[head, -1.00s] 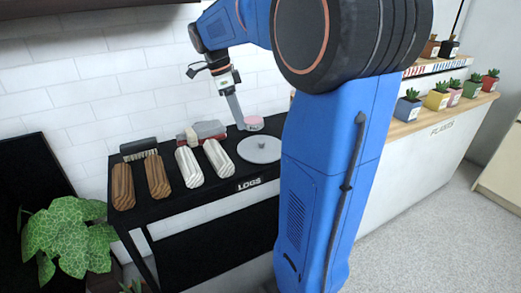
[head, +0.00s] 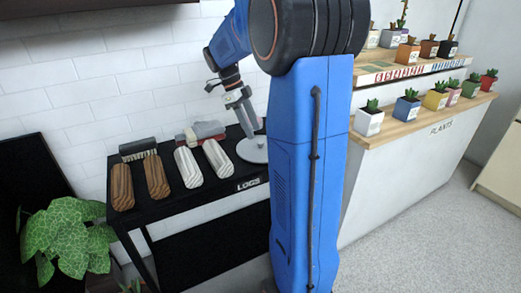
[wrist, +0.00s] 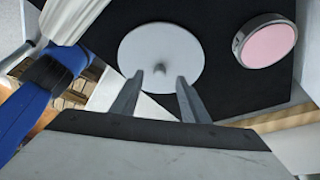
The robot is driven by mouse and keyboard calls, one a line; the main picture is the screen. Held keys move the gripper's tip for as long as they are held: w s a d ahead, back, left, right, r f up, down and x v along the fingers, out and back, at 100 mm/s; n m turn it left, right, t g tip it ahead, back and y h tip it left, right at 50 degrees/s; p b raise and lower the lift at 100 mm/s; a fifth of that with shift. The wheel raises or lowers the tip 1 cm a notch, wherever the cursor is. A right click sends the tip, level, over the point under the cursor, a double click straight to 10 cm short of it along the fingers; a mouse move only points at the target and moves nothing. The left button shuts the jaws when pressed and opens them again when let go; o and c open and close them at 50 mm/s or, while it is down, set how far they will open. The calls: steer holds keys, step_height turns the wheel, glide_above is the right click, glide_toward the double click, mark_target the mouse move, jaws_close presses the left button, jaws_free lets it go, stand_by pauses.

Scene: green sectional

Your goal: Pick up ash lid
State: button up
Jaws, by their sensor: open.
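The ash lid is a flat light-grey disc (wrist: 150,50) with a small knob at its middle, lying on the black table. It also shows in the head view (head: 255,152), partly behind my gripper and arm. My gripper (wrist: 157,88) is open in the wrist view, with its two fingers apart and the lid's knob (wrist: 161,69) showing just beyond and between the fingertips. I cannot tell whether the fingers touch the lid. In the head view my gripper (head: 250,134) points down over the lid.
A round pink-topped tin (wrist: 265,42) stands beside the lid. On the black table (head: 214,194) lie brown logs (head: 156,176), white logs (head: 188,167), a brush (head: 138,148) and a grey-and-red object (head: 203,131). Potted plants (head: 408,107) stand on the counter at right.

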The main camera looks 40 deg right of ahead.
mark_target(260, 141)
steer(key=shift+s+d+x, duration=0.1)
steer(key=shift+x, duration=1.2)
steer(key=shift+s+d+x, duration=0.1)
steer(key=shift+x, duration=1.2)
steer(key=shift+r, duration=0.15)
jaws_close()
